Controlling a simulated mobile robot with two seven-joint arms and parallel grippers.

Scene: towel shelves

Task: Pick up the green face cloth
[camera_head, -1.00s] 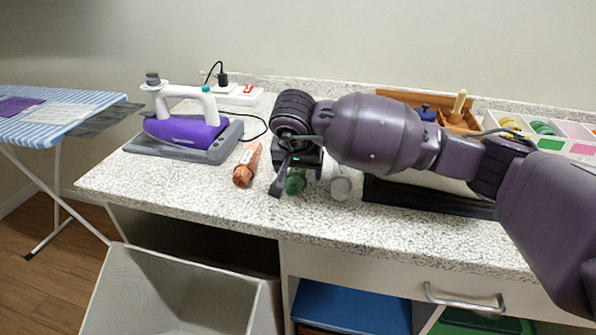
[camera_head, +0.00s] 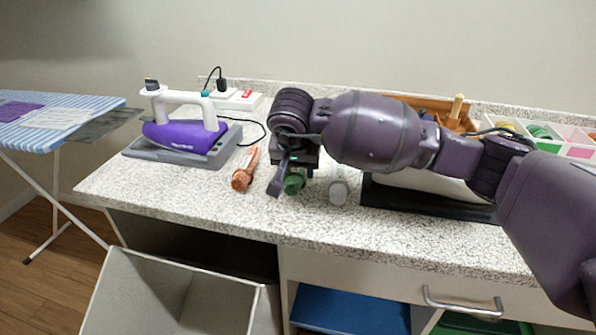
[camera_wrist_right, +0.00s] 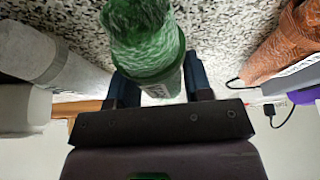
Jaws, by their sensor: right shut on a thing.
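The green face cloth (camera_head: 294,182) is a small roll at the counter's front middle, partly hidden by my gripper in the head view. My right gripper (camera_head: 286,186) comes down over it. In the right wrist view the green roll (camera_wrist_right: 148,40) sits between the two dark fingers (camera_wrist_right: 161,86), which are shut on it. I cannot tell whether the roll is clear of the counter. My left gripper is not in view.
An orange-brown roll (camera_head: 245,170) lies left of the green one, and a grey roll (camera_head: 338,192) to the right. A purple iron (camera_head: 186,135) stands at the counter's back left. An open grey bin (camera_head: 135,295) is below. A dark tray (camera_head: 430,203) lies right.

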